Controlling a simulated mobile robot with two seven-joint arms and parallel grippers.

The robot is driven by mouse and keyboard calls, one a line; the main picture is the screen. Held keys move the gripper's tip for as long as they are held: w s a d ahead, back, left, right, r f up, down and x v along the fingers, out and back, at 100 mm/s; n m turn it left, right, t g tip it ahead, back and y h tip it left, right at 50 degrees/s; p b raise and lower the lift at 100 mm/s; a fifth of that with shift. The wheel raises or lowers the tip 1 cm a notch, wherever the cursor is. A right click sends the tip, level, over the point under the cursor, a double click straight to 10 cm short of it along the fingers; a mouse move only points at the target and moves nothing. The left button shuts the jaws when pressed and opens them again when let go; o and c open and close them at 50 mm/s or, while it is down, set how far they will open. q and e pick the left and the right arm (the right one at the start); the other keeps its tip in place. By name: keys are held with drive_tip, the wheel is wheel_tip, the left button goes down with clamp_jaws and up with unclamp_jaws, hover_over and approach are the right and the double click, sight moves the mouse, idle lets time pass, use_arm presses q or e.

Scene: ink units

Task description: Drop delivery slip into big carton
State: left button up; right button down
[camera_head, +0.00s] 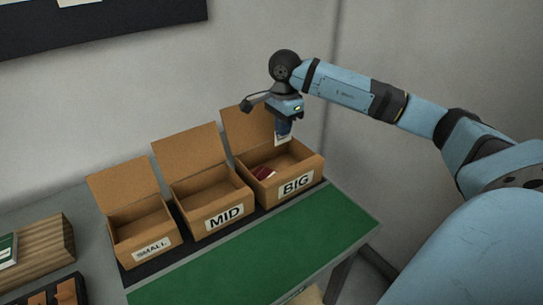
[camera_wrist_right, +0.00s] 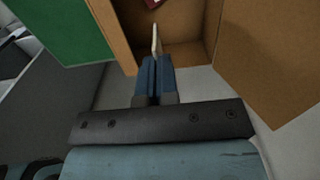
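The big carton (camera_head: 298,184), labelled BIG, stands open at the right end of the row of cartons. Its brown wall also shows in the right wrist view (camera_wrist_right: 112,38). My right gripper (camera_head: 283,128) points down over this carton. It is shut on a small pale slip (camera_head: 281,140), which shows edge-on between the fingers in the right wrist view (camera_wrist_right: 157,40). The slip hangs above the carton's inside, near the raised back flap. A dark red item (camera_head: 263,173) lies inside the big carton. My left gripper is not in view.
The mid carton (camera_head: 224,217) and the small carton (camera_head: 150,247) stand open to the left, on a dark strip. A green mat (camera_head: 265,255) lies clear in front. A wooden block (camera_head: 40,250) stands at far left. A wall is behind.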

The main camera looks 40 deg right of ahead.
drive_tip(key=shift+f+b, duration=1.5)
drive_tip(key=shift+f, duration=1.3)
drive_tip(key=c, duration=1.3)
unclamp_jaws()
drive_tip(key=shift+r, duration=0.15)
wheel_tip(320, 180, up, 14)
drive_tip(key=shift+f+p, duration=0.2)
drive_tip(key=shift+p, duration=0.45)
